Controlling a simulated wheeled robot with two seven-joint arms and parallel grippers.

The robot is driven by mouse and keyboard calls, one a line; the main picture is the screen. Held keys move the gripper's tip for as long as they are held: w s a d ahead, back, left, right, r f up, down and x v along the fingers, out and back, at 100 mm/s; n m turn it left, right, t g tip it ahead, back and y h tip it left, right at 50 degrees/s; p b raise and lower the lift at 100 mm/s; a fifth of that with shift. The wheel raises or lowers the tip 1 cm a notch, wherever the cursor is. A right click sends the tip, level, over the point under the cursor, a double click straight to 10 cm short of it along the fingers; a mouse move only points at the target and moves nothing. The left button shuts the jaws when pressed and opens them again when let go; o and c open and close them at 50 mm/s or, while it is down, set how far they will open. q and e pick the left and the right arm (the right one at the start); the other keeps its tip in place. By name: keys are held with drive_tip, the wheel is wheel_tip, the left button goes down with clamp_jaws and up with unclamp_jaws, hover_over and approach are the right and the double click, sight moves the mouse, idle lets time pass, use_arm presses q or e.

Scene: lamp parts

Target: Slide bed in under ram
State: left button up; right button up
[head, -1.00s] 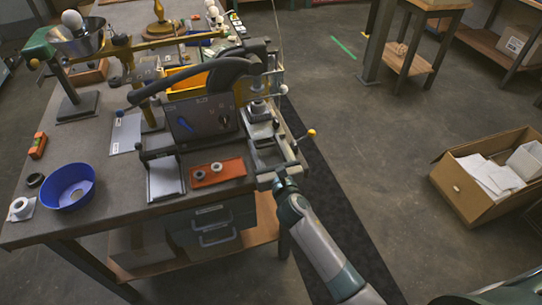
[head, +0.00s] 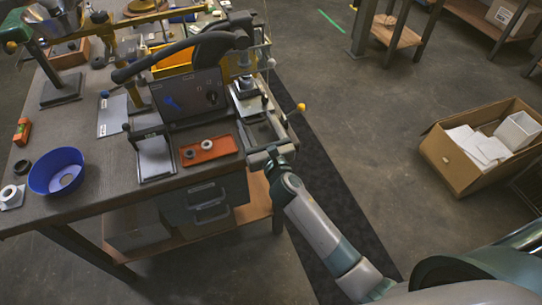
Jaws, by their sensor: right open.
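The press stands at the right edge of the workbench, with a dark panel (head: 190,97) and a long dark curved handle (head: 172,57). The ram (head: 246,84) appears as a small metal block at the panel's right side, over a pale plate. The bed (head: 258,131) looks like a grey tray in front of the ram, toward me, at the bench edge. My right gripper (head: 266,154) is open at the bed's near end, with its fingers spread sideways. I cannot tell whether it touches the bed. My left gripper is out of view.
A lever with a yellow knob (head: 301,107) sticks out right of the bed. An orange tray (head: 209,149) with small rings lies left of my gripper. A blue bowl (head: 57,171) stands at the bench's left. A cardboard box (head: 452,160) sits on the floor at right.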

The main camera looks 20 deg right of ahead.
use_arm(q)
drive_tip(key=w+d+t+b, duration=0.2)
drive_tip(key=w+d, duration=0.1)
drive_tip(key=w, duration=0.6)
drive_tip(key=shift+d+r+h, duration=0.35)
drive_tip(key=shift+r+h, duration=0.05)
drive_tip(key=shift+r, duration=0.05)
use_arm(e)
drive_tip(key=s, duration=1.5)
drive_tip(key=shift+s+d, duration=0.2)
drive_tip(key=shift+s, duration=0.2)
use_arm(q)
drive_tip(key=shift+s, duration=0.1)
use_arm(e)
drive_tip(key=s+f+m+g, duration=0.3)
drive_tip(key=f+m, duration=0.2)
drive_tip(key=f, duration=0.7)
drive_tip(key=s+d+f+m+g, duration=0.15)
drive_tip(key=f+m, duration=0.35)
drive_tip(key=f, duration=0.7)
drive_tip(key=s+f+m+g, duration=0.35)
drive_tip(key=f+m, duration=0.25)
drive_tip(key=f, duration=0.6)
drive_tip(key=s+d+f+m+g, duration=0.2)
drive_tip(key=s+f+m+g, duration=0.4)
drive_tip(key=s+f+m, duration=1.2)
drive_tip(key=s+f, duration=0.3)
drive_tip(key=s, duration=0.4)
drive_tip(key=shift+s+d+f, duration=0.35)
drive_tip(key=shift+d+f, duration=0.05)
